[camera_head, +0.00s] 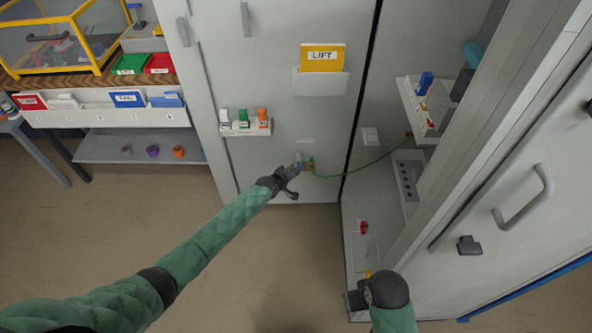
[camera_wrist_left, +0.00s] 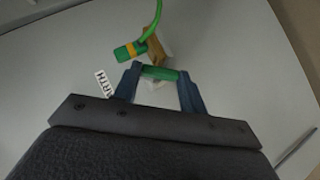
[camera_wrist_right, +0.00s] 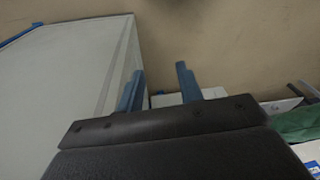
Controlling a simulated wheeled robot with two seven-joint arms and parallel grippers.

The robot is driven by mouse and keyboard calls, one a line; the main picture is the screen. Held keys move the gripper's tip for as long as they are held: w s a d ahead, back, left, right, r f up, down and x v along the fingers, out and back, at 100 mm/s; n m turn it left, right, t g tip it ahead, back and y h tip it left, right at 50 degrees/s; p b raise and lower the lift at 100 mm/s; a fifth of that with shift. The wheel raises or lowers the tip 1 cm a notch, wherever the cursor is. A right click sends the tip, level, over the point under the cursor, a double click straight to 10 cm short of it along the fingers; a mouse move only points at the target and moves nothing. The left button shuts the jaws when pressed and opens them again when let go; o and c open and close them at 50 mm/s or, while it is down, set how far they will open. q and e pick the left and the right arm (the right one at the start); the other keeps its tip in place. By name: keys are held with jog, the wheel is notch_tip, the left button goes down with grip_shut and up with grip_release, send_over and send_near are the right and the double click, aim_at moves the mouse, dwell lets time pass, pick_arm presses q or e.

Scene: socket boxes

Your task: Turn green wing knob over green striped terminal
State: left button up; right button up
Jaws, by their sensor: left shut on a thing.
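The green wing knob (camera_wrist_left: 160,73) lies between the two blue fingertips of my left gripper (camera_wrist_left: 159,76), which is shut on it. A green terminal with a yellow stripe (camera_wrist_left: 131,50) sits just beyond the knob in the left wrist view, at the end of a green cable. The terminal (camera_head: 310,164) shows small on the grey cabinet door in the head view, beside my left gripper (camera_head: 297,166). My right gripper (camera_wrist_right: 160,72) has its fingers apart, with nothing between them. The knob's base is partly hidden by the fingers.
The green cable (camera_head: 352,174) runs from the terminal rightward into the open cabinet. A small shelf (camera_head: 247,131) with white, green and orange pieces hangs above left. A partly readable label (camera_wrist_left: 104,83) is near the left fingers. The cabinet's right door (camera_head: 520,225) stands near my right arm.

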pick_arm(q)
jog(key=shift+d+r+m+g+y+p, duration=0.1)
jog(key=shift+m+g+y+p, duration=0.7)
jog(key=shift+p, duration=3.85)
pick_arm(e)
jog(key=s+d+f, duration=0.1)
jog(key=d+f, duration=0.1)
jog(key=f, duration=1.4)
jog(key=s+d+f, duration=0.1)
jog(key=s+f, duration=0.1)
jog(key=f, duration=1.5)
jog(key=shift+d+f+h, duration=0.25)
jog(key=shift+d+h, duration=0.1)
jog(key=shift+h, duration=0.05)
pick_arm(q)
jog(key=shift+t+y, duration=0.3)
jog(key=shift+y, duration=0.2)
jog(key=o, duration=1)
jog(key=shift+r, duration=0.1)
